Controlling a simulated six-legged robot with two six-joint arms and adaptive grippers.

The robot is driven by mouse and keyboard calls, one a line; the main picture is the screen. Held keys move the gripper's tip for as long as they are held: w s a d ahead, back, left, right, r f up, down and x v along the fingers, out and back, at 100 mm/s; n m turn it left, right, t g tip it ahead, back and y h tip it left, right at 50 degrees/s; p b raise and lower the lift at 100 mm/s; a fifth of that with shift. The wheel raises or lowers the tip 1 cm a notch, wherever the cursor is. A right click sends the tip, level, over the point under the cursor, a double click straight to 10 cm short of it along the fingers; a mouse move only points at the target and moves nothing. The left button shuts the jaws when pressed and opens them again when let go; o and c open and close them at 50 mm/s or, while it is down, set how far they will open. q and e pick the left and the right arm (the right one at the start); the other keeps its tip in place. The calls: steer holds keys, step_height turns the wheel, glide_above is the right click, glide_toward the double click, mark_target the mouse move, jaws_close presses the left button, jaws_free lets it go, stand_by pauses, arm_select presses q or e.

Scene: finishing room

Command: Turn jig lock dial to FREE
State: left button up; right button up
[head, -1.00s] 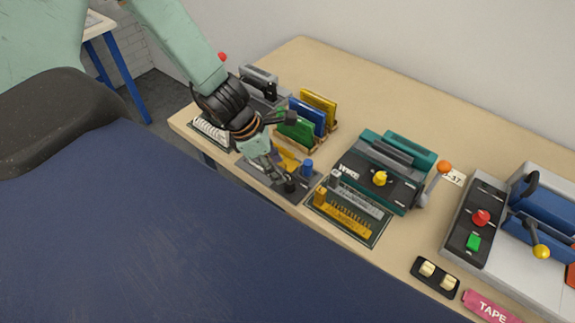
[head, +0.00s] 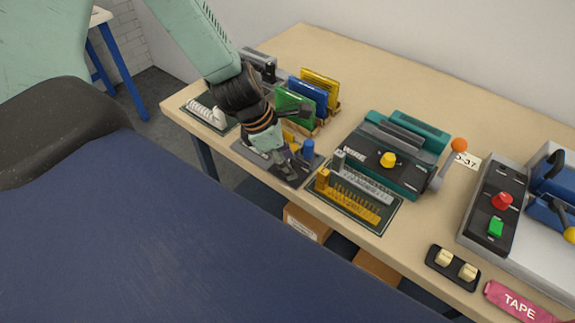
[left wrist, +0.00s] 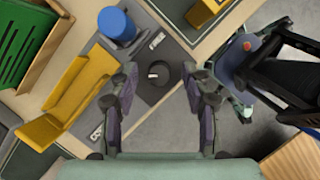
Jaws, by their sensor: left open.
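The jig is a dark grey plate (head: 240,151) at the front edge of the bench, with a blue cylinder (head: 308,150) and a yellow piece on it. In the left wrist view the black round dial (left wrist: 158,74) sits on the plate near its corner, with the blue cylinder (left wrist: 117,24) and the yellow piece (left wrist: 68,98) beside it. My left gripper (head: 287,174) is open over the front of the jig. In the left wrist view its fingers (left wrist: 160,88) frame the dial without visible contact. The head view hides the dial.
Green, blue and yellow boards (head: 309,95) stand in a rack behind the jig. A teal wire machine (head: 385,160) and a pin board (head: 350,200) are to the right. A red-and-green-button panel (head: 492,205) and pink tape (head: 520,303) lie farther right. Cardboard boxes (head: 306,222) are below the bench.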

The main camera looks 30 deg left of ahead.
arm_select(q)
steer(key=shift+w+f, duration=0.1)
steer(key=shift+f, duration=0.15)
steer(key=shift+r, duration=0.1)
steer(key=shift+d, duration=0.1)
steer(key=shift+c, duration=0.5)
jaws_close()
